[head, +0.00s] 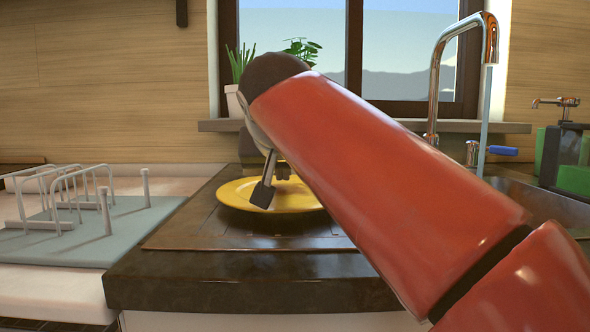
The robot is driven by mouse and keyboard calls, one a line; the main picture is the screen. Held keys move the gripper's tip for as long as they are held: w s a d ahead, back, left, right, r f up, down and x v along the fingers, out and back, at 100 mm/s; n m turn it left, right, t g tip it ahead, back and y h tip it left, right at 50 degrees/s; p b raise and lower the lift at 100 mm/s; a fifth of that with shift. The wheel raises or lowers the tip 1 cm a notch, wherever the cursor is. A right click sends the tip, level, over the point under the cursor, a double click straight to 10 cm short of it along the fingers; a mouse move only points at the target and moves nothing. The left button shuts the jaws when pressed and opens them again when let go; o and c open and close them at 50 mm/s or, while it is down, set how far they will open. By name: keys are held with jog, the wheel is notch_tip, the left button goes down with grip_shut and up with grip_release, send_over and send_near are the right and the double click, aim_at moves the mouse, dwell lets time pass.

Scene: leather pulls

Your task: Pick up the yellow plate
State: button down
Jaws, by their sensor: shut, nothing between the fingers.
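The yellow plate (236,192) lies about level over the dark counter beside the sink, with a dark shadow under its front edge. My gripper (264,190) points down over the middle of the plate, and a dark fingertip shows in front of the plate's surface. The gripper is shut with nothing held. My red arm covers the plate's right side, and I cannot tell whether the fingertip touches the plate.
A white wire dish rack (74,195) stands on a grey-blue mat (135,235) at left. A chrome faucet (435,85) and the sink are at right. Potted plants (236,100) stand on the windowsill (220,125) behind. The front counter strip is clear.

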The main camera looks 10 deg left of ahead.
jog(key=shift+s+f+b, duration=0.2)
jog(key=shift+f+b, duration=0.1)
jog(key=shift+f, duration=0.45)
